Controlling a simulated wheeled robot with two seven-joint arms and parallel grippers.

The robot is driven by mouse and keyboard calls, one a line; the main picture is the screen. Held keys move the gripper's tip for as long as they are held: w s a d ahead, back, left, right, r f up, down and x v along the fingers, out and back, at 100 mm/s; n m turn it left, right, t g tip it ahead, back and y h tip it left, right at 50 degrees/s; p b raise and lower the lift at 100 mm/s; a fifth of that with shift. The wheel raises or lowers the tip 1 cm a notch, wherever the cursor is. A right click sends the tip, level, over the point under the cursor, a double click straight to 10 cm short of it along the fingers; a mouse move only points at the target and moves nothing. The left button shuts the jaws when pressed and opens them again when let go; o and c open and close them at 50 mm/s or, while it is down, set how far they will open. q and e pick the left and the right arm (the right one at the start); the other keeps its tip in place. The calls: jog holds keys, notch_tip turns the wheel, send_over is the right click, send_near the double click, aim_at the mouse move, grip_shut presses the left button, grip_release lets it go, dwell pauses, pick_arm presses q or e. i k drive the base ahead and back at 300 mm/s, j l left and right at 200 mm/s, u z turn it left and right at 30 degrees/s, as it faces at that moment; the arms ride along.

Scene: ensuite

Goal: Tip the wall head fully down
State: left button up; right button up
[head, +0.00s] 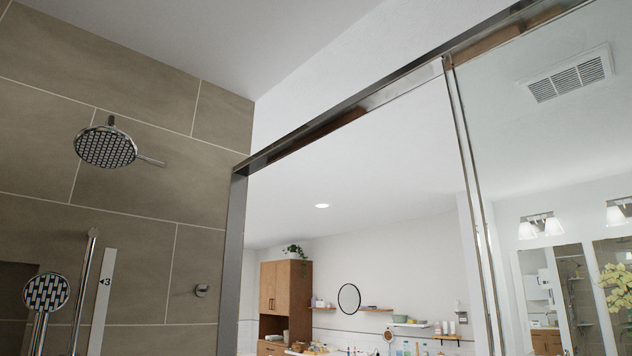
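The wall head (105,147) is a round chrome shower head with a dark dotted face, on the tiled wall at the upper left. It hangs from a short mount at its top. Its face is turned toward me and tilted somewhat downward. A short lever (152,161) sticks out from its right side. Neither of my grippers is in view, so nothing is seen touching the head.
A hand shower (47,290) stands at the lower left beside a chrome rail (83,290) and a white strip marked 3 (104,300). A small chrome wall fitting (201,290) is right of them. A metal-framed glass enclosure (237,260) bounds the right.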

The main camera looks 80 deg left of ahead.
aim_at(108, 145)
jog(key=u, duration=3.8)
